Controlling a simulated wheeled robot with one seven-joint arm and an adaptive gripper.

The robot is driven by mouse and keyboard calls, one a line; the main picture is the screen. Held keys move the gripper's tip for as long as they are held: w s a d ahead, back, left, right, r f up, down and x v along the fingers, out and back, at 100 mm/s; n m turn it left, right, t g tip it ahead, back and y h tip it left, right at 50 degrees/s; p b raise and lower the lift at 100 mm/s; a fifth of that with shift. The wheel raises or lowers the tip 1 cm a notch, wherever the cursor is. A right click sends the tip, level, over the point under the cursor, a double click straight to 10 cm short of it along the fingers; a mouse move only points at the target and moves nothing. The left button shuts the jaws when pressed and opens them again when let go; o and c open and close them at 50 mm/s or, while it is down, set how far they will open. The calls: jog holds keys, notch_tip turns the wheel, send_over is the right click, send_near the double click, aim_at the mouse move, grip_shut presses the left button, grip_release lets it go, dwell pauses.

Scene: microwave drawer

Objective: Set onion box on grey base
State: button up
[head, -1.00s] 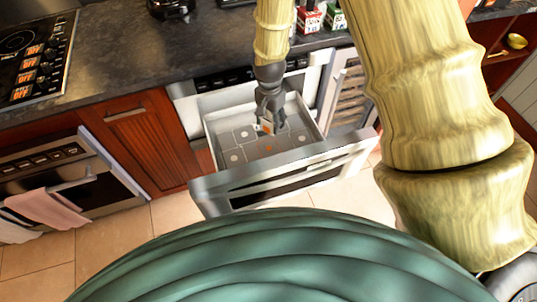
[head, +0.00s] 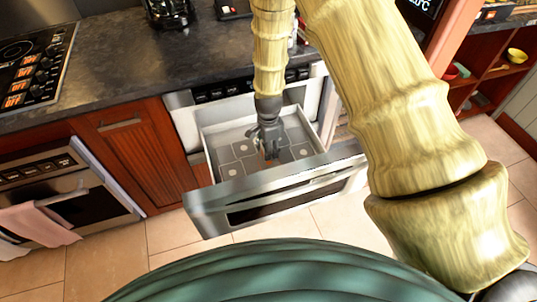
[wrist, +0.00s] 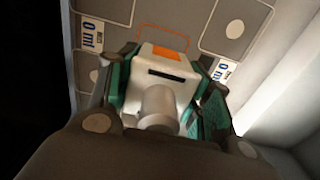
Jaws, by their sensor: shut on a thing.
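My gripper (head: 268,148) points down inside the open drawer and is shut on a small pale box. In the wrist view this box (wrist: 165,72) sits between the teal inner sides of my fingers. It has a dark slot, a round pale stub facing the camera and an orange patch at its far edge; I cannot tell if that patch is on the box or the floor. The drawer floor carries grey squares with white dots, one grey square (wrist: 240,27) beside the box; they may be the grey base. I cannot tell whether the box touches the floor.
The drawer (head: 222,200) stands open, its pale walls close around my gripper. A dark worktop (head: 130,75) lies behind, with a stove (head: 30,60) at left and a black appliance (head: 168,14). An oven with a towel (head: 40,222) is at lower left.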

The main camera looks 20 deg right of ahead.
jog(key=shift+f+p, duration=0.3)
jog(key=shift+f, duration=2)
jog(key=o, duration=1.1)
jog(key=shift+f, duration=0.1)
jog(key=shift+r+b, duration=0.8)
jog(key=shift+r, duration=5.3)
